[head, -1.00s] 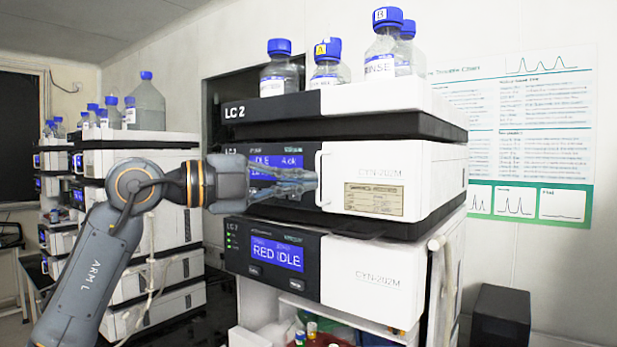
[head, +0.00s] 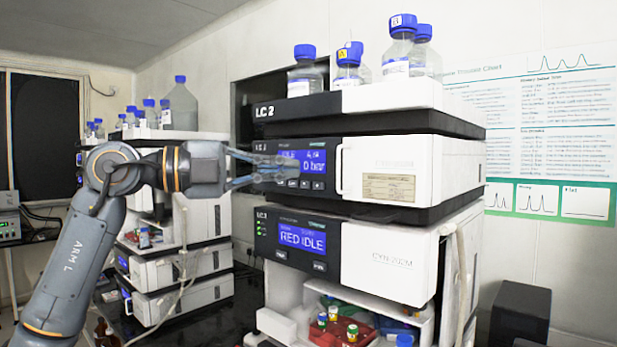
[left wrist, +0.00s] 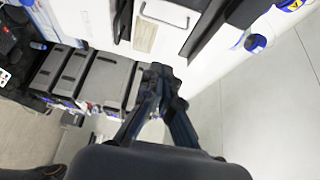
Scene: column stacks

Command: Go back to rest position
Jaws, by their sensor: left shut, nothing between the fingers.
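My left gripper (head: 268,170) reaches in from the left in the head view, in front of the display of the middle module (head: 410,170) of the LC 2 stack. Its fingers are closed together with nothing between them. In the left wrist view the fingertips (left wrist: 160,75) also show together, with the stack's white front beyond. I cannot tell whether the fingertips touch the panel. My right gripper is in neither view.
Bottles with blue caps (head: 396,50) stand on top of the stack. An open bay below holds a red tray (head: 340,332) with small vials. A second stack (head: 165,270) stands behind my left arm. A dark box (head: 520,313) is at the lower right.

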